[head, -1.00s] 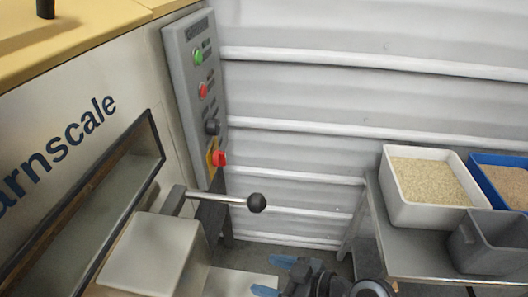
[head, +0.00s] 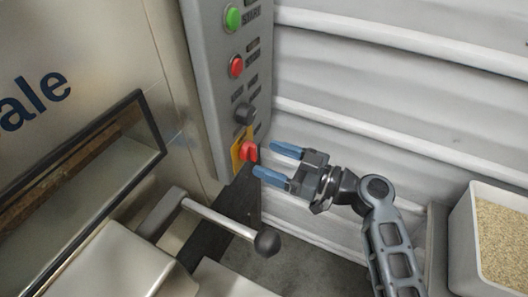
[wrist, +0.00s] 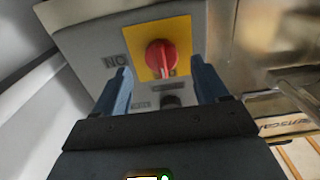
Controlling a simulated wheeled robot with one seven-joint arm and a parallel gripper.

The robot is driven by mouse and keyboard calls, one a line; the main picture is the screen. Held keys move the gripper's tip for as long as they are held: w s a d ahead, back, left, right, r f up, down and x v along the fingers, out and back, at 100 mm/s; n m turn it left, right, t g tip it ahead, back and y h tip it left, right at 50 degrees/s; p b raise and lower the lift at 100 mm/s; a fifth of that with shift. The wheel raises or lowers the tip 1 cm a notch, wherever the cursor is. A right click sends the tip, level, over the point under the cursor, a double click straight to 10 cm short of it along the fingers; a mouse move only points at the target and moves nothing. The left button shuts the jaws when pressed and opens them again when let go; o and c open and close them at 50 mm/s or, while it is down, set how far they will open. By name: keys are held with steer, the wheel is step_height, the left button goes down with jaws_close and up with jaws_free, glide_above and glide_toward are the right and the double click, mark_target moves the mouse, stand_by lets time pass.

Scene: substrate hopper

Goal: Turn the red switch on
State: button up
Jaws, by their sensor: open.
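The red switch (head: 249,151) is a rotary knob on a yellow plate, low on the grey control panel (head: 211,99). In the wrist view the red knob (wrist: 161,57) shows between my two blue fingers, with its yellow plate (wrist: 183,29) around it and lettering beside it. My gripper (head: 272,163) is open, its fingers pointing at the knob from the right. The fingertips look close to the panel; I cannot tell whether they touch it. Nothing is held between them.
Above the switch are a black knob (head: 243,112), a red button (head: 236,66) and a green button (head: 233,18). A lever with a black ball (head: 267,243) sticks out below. A white bin (head: 461,240) of grain stands at right.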

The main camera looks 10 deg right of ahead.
mark_target(257, 155)
steer(key=shift+x, duration=1.6)
steer(key=shift+s, duration=0.1)
steer(key=c, duration=1)
steer(key=shift+c, duration=0.2)
